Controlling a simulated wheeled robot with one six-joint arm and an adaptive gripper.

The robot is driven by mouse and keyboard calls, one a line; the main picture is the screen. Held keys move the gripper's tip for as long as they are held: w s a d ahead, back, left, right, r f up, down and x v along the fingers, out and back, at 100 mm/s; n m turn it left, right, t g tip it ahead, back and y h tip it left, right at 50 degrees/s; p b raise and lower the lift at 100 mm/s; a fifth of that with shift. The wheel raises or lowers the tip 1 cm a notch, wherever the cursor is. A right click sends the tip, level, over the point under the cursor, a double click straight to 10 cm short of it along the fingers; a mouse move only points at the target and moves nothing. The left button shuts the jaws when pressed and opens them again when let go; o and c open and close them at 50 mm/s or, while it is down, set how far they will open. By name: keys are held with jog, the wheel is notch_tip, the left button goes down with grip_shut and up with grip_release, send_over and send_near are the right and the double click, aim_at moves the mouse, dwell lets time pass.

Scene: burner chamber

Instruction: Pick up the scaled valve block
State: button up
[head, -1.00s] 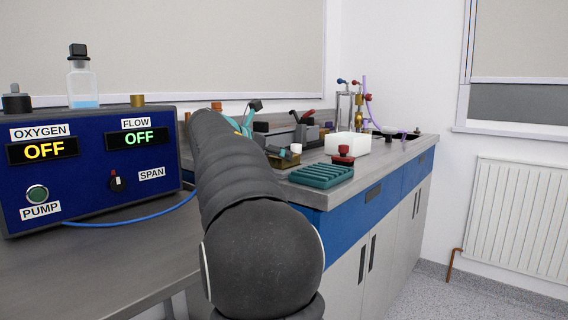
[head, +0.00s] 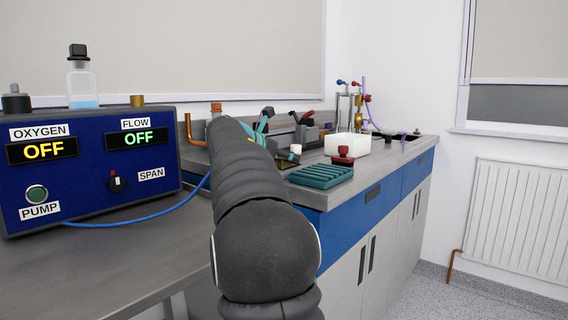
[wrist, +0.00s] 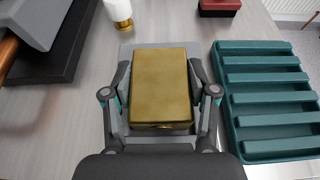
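The scaled valve block (wrist: 161,88) is a dull brass-coloured rectangular block with a stained top. In the wrist view it lies between the two fingers of my gripper (wrist: 161,95), over a pale grey plate (wrist: 158,47) on the bench. One finger stands along its left side and one along its right. The fingers look open, with narrow gaps beside the block; contact is not clear. In the head view my arm hides most of the gripper and block.
A teal slotted rack (wrist: 268,100) stands close right of the gripper, also in the head view (head: 320,176). A white and brass fitting (wrist: 119,12) stands beyond the block. A dark-based grey device (wrist: 45,40) is at left. A red-topped item (head: 343,154) and white box (head: 347,145) stand farther back.

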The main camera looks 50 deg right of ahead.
jog(key=shift+r, duration=0.2)
jog(key=shift+c, duration=0.3)
notch_tip(320, 180, up, 4)
jog(key=shift+r+p, duration=0.25)
jog(key=shift+p, duration=0.75)
jog(key=s+d+r+p, duration=0.3)
jog(key=s+d+r, duration=0.2)
jog(key=d, duration=0.5)
jog(key=shift+s+d+r, duration=0.15)
jog(key=shift+s+r, duration=0.15)
jog(key=shift+r, duration=0.3)
